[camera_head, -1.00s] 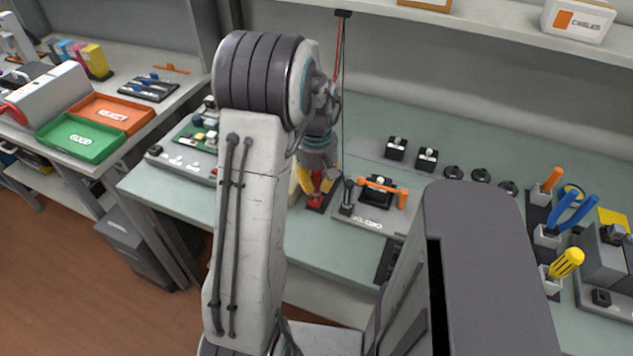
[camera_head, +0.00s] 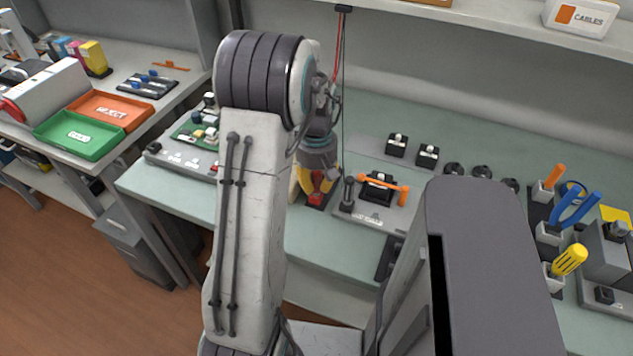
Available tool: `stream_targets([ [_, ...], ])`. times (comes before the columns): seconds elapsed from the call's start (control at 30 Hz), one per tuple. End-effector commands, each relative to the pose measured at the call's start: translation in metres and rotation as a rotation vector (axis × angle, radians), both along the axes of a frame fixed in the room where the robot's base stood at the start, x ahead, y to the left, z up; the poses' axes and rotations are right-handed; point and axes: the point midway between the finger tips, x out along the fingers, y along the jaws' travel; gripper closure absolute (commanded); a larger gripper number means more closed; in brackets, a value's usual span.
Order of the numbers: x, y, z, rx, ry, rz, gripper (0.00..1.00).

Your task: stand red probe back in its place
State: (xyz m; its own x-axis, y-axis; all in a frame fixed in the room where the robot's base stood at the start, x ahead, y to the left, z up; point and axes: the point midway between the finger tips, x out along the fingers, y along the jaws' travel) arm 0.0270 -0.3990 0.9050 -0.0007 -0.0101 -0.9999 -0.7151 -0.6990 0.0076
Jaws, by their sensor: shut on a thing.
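My gripper (camera_head: 316,190), with yellow fingers, points down at the front of the green workbench, just left of the grey fixture. It is shut on a red piece, which I take to be the red probe (camera_head: 318,183); its lower end is hard to make out against a dark base at the bench. A red cable (camera_head: 338,45) hangs from a hook under the shelf toward my wrist. A black probe (camera_head: 348,192) stands upright close to the right of my gripper. My arm hides part of the bench to the left.
A fixture with an orange-handled clamp (camera_head: 384,188) is just right of the black probe. A board station (camera_head: 193,150) lies left of my arm. Screwdrivers and pliers (camera_head: 574,208) stand at the far right. Green (camera_head: 80,137) and orange (camera_head: 110,110) trays are on the left bench.

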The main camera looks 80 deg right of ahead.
Motion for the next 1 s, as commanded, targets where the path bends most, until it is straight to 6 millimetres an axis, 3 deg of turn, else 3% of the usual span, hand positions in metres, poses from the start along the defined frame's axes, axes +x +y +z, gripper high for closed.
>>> stream_targets([
  [0.13,0.000,0.000,0.000,0.000,0.000,0.000,1.00],
  [0.17,0.000,0.000,0.000,0.000,0.000,0.000,0.79],
  [0.43,0.000,0.000,0.000,0.000,0.000,0.000,0.55],
  [0.77,0.000,0.000,0.003,-0.001,0.000,0.000,0.54],
  [1.0,0.000,-0.001,0.031,-0.006,0.001,0.000,0.54],
])
